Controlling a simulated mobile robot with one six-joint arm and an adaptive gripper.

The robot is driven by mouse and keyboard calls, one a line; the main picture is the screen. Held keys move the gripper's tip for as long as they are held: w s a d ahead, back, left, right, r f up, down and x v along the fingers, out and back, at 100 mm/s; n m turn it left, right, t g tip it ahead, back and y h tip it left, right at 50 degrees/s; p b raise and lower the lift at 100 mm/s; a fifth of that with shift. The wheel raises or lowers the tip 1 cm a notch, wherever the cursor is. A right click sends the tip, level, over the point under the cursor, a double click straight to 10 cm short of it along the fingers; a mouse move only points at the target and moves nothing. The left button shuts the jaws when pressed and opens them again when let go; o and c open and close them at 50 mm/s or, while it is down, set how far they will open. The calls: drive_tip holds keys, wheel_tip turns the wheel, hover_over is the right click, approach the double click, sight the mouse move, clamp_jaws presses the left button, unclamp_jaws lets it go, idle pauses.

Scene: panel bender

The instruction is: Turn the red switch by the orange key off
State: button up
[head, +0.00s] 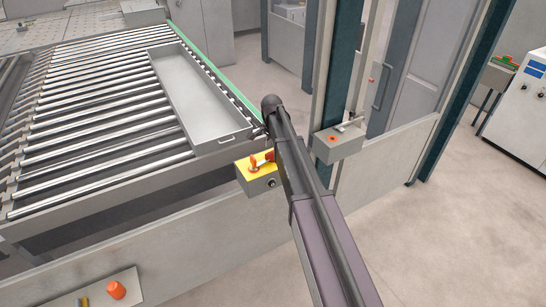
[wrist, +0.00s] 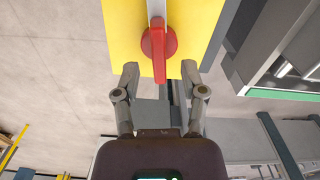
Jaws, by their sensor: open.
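The red switch (wrist: 158,45) has a round base and a long handle on a yellow panel (wrist: 190,25) in the wrist view. Its handle points down the picture, toward my gripper (wrist: 160,72). My gripper is open and empty, with one finger either side of the handle's line, near the panel's lower edge. In the head view the red switch (head: 262,158) sits on top of a yellow box (head: 257,184) at the conveyor's corner. My arm hides most of the gripper there.
A roller conveyor (head: 90,121) carries a grey tray (head: 203,100) beside the yellow box. A grey box (head: 338,148) with an orange-red button is on a post to the right. An orange button (head: 116,290) is at lower left. Open floor lies at right.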

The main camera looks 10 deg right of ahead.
sight(272, 151)
drive_tip(key=shift+f+b, duration=1.2)
drive_tip(key=shift+f, duration=0.3)
clamp_jaws()
